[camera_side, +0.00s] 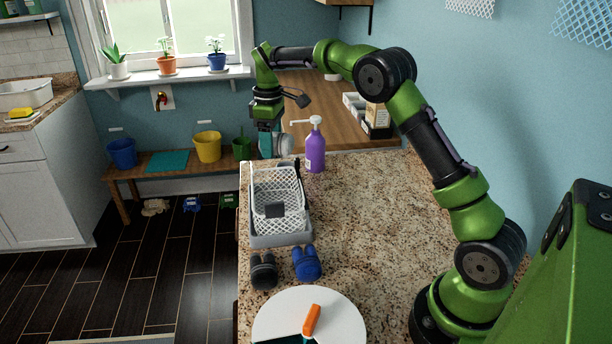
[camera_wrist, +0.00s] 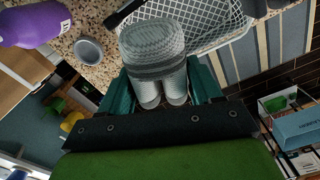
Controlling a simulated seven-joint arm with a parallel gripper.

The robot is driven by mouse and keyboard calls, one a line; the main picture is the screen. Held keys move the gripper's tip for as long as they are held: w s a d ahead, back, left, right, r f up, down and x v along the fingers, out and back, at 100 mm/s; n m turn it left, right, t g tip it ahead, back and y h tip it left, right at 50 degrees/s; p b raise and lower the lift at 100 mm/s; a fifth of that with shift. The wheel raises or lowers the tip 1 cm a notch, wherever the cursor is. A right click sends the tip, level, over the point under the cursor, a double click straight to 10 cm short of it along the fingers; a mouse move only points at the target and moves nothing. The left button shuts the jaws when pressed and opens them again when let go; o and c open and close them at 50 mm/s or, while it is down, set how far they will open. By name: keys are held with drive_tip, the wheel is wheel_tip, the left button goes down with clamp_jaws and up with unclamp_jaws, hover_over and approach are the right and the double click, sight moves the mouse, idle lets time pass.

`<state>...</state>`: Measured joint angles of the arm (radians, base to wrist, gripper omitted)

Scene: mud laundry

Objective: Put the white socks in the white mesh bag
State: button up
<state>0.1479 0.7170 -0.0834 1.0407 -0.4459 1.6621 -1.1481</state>
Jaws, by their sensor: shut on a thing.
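My gripper (camera_side: 268,143) is shut on a rolled pair of white socks (camera_side: 284,144), held near the far end of the granite counter. In the wrist view, the teal fingers of my gripper (camera_wrist: 162,88) grip the ribbed, greyish-white socks (camera_wrist: 153,42) from both sides. The white mesh bag (camera_side: 289,181) looks like an open net lining a grey bin (camera_side: 283,239) on the counter, nearer the side camera than my gripper. In the wrist view the mesh bag (camera_wrist: 235,25) is just right of the socks. A dark square patch shows on it in the side view.
A purple pump bottle (camera_side: 315,152) stands right of my gripper, close to the bag's far end. Black socks (camera_side: 263,271) and blue socks (camera_side: 307,264) lie at the bag's near end. A round white board (camera_side: 345,325) with an orange-handled brush is nearest. The counter's right side is clear.

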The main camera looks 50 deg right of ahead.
sight(270, 192)
drive_tip(key=n, duration=0.1)
drive_tip(key=r, duration=0.1)
drive_tip(key=w+r+n, duration=0.1)
drive_tip(key=shift+a+r+n, duration=0.15)
drive_tip(key=shift+a+n, duration=0.15)
drive_tip(key=shift+a, duration=0.05)
drive_tip(key=shift+s+a+r+n, duration=0.1)
drive_tip(key=shift+s+r+n, duration=0.1)
drive_tip(key=shift+n, duration=0.3)
drive_tip(key=shift+f, duration=0.2)
drive_tip(key=shift+n, duration=0.3)
wheel_tip(270, 192, down, 18)
drive_tip(key=shift+r, duration=0.1)
drive_tip(key=o, duration=0.8)
drive_tip(key=shift+f, duration=0.2)
